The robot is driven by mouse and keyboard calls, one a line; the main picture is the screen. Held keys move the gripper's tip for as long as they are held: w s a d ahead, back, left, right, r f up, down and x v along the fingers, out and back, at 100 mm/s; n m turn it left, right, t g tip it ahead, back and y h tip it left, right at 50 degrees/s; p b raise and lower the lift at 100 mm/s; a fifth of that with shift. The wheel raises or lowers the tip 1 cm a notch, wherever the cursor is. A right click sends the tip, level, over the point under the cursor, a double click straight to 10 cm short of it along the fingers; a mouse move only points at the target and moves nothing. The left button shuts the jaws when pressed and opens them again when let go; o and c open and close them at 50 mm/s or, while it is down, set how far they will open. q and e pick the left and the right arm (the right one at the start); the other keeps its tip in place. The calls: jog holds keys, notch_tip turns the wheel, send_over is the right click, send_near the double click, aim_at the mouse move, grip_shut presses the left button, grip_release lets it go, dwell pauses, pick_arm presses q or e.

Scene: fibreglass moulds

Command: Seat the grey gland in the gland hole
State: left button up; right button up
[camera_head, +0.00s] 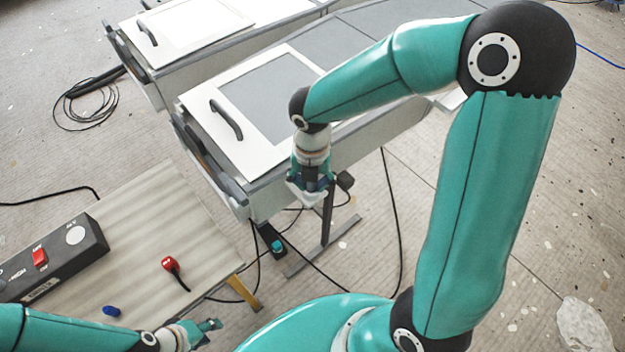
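I cannot make out the grey gland or the gland hole for certain. My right gripper (309,190) points down at the near end of the closer mould (258,185). Something pale shows at its fingertips, too small to tell what it is or whether it is held. My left gripper (211,332) is low, just off the right end of the near edge of the bench (160,220). Its fingers show edge-on and I see nothing clearly between them.
A control box with a red switch (39,258), a red plug (169,264) and a blue piece (111,311) are on the bench. A second mould (190,60) stands behind. Cables and a dark stand (327,215) are below my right gripper.

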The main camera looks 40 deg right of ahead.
jog(key=shift+r+p, duration=0.4)
jog(key=shift+r, duration=0.1)
notch_tip(320, 180, up, 12)
jog(key=shift+r, duration=0.2)
dwell(0.5)
